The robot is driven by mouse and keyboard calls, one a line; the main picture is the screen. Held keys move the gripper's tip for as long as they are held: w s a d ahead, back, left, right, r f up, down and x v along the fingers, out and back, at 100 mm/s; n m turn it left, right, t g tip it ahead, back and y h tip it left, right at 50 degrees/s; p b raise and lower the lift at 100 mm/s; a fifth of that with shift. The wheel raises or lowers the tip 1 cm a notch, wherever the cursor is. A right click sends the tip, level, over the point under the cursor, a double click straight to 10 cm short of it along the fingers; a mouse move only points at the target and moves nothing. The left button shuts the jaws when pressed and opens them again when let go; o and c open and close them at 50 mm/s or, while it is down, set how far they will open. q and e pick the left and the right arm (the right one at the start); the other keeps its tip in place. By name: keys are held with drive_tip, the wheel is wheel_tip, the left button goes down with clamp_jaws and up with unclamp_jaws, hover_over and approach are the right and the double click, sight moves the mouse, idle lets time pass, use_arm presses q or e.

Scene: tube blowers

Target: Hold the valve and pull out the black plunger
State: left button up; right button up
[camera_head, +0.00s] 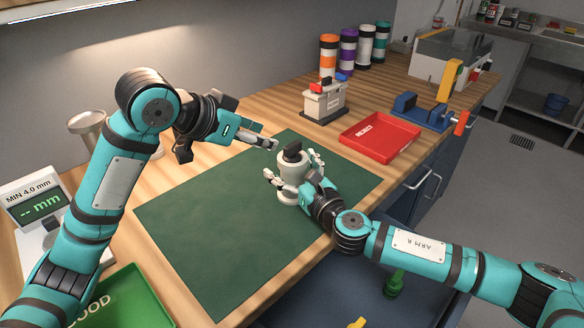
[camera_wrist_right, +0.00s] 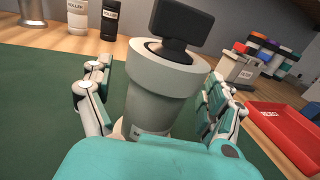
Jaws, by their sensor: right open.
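The valve (camera_head: 291,184) stands upright on the green mat (camera_head: 215,228), a pale grey body with a wider collar. The black plunger (camera_head: 292,151) sticks up from its top. In the right wrist view the valve (camera_wrist_right: 152,100) fills the middle and the plunger's broad black head (camera_wrist_right: 183,22) is above it. My right gripper (camera_head: 293,170) is open, with one finger on each side of the valve; a gap shows at the left finger. My left gripper (camera_head: 270,144) is just left of the plunger at about its height, not touching it; its finger gap is hidden.
A red reject tray (camera_head: 380,139) and a small grey station (camera_head: 324,102) stand behind right. A blue vise-like tool (camera_head: 425,112) is farther right. A green tray (camera_head: 125,303) and a gauge (camera_head: 42,205) are at left. Much of the mat is clear.

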drive_tip(key=c, duration=1.8)
drive_tip(key=o, duration=0.9)
drive_tip(key=c, duration=0.7)
drive_tip(key=shift+o, duration=0.2)
drive_tip(key=shift+f, duration=0.1)
